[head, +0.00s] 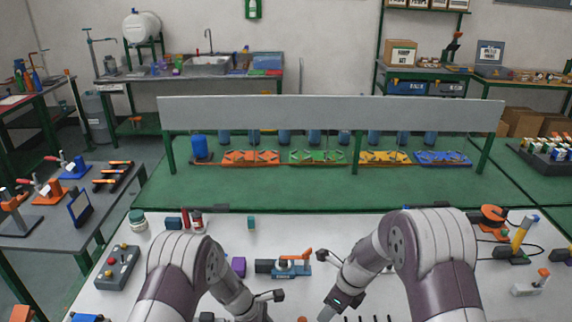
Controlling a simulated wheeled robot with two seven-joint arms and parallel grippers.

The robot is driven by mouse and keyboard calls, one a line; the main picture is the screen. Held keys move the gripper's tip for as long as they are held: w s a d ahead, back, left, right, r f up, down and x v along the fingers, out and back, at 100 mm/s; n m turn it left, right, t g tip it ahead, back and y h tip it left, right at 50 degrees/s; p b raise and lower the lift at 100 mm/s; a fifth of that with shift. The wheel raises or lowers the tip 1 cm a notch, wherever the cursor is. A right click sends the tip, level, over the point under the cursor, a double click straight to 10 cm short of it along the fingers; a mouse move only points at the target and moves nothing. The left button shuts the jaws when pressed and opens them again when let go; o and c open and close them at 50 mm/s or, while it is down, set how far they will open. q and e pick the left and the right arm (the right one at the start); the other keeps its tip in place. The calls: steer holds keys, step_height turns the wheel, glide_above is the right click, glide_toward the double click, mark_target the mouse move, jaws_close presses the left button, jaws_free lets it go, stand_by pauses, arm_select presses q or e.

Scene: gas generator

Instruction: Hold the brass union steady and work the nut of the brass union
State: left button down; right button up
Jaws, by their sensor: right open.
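I cannot pick out the brass union with certainty. A small orange-brown thing (302,319) shows at the bottom edge between my two wrists, mostly cut off, and I cannot tell what it is. My right gripper (327,313) is low in the picture, right of that thing, open and pointing down toward the white bench top. My left arm reaches in from the left to a wrist near the bottom edge; its fingers are out of the picture.
On the white bench (310,230), a blue-and-orange clamp device (290,264) stands just beyond my wrists. A purple block (239,266) is left of it. A grey control box (118,267) sits far left, a cable tool (518,240) far right. The bench's back middle is mostly clear.

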steer(key=a+f+n+y, duration=0.1)
steer(key=a+f+n, duration=0.3)
steer(key=s+a+f+n+g+y, duration=0.1)
steer(key=f+n, duration=0.1)
steer(key=n, duration=0.1)
steer(key=shift+s+a+f+y, duration=0.1)
steer(key=shift+a+f+y, duration=0.1)
steer(key=shift+a+y, duration=0.15)
steer(key=c, duration=0.9)
